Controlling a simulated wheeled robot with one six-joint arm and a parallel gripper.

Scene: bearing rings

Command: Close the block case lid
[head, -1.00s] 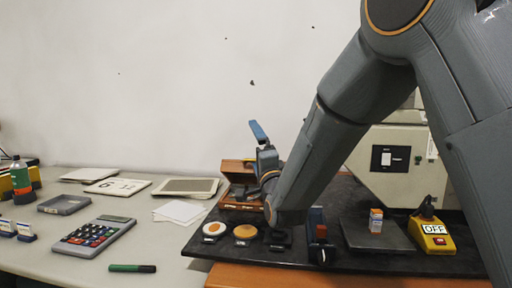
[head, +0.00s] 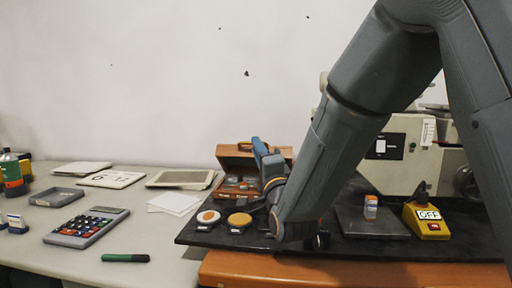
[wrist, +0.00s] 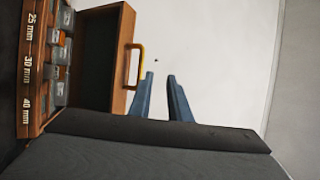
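The block case (head: 237,195) is a brown wooden box on the black mat, with its lid (head: 237,160) standing open at the back. In the wrist view the case (wrist: 32,62) shows size labels and grey blocks in its compartments. The lid (wrist: 122,62) with its orange handle (wrist: 136,66) stands up beside my gripper. My gripper (wrist: 161,76) has its two blue fingers apart, with nothing between them. In the head view my gripper (head: 260,147) is in front of the right part of the lid and hides some of the case.
To the right are a grey plate (head: 365,226) with a small bottle (head: 371,207) and a yellow switch box (head: 427,220).

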